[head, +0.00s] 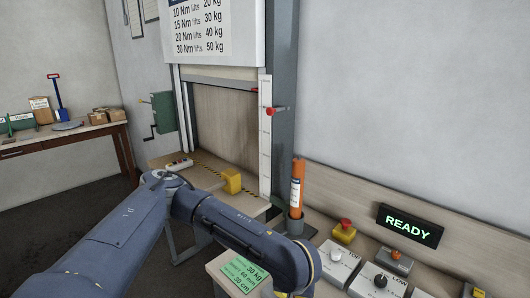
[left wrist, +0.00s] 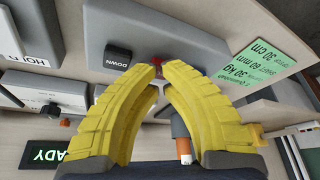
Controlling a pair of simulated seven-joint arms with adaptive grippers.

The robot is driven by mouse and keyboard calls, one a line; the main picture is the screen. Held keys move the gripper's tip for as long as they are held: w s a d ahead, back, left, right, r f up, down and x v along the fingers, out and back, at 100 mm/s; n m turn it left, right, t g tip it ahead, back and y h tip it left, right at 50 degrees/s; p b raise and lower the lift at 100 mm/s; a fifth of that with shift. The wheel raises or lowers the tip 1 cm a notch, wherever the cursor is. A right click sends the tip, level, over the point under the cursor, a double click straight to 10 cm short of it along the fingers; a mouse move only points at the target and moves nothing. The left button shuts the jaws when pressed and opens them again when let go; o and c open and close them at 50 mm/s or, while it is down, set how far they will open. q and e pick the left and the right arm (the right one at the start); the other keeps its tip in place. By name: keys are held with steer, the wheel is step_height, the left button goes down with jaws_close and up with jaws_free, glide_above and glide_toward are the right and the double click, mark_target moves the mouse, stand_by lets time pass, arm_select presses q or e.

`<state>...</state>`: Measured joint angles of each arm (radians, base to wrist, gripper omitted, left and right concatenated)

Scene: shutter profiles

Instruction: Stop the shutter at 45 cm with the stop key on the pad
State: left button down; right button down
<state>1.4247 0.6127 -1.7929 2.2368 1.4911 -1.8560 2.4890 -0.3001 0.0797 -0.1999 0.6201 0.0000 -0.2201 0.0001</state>
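The shutter (head: 220,73) shows as a pale band high in the doorway, with brown board visible below it. A white scale (head: 265,140) stands at its right, with red markers beside it; the figures are too small to read. In the left wrist view the grey key pad (left wrist: 205,30) carries a black DOWN key (left wrist: 118,57). A red key (left wrist: 157,60) is partly hidden at my left gripper's fingertips (left wrist: 160,70). The yellow fingers come together at the tips and look empty; I cannot tell whether they touch the key. My right gripper is not in view.
A green card (head: 245,273) reads 30 kg, 60 mm, 30 cm. A READY display (head: 410,225), a red emergency button (head: 345,230), an orange cylinder (head: 297,190) and knob boxes (head: 380,281) stand along the bench. A yellow block (head: 231,181) lies before the doorway.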

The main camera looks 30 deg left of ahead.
arm_select(q)
steer(key=shift+r, duration=3.75)
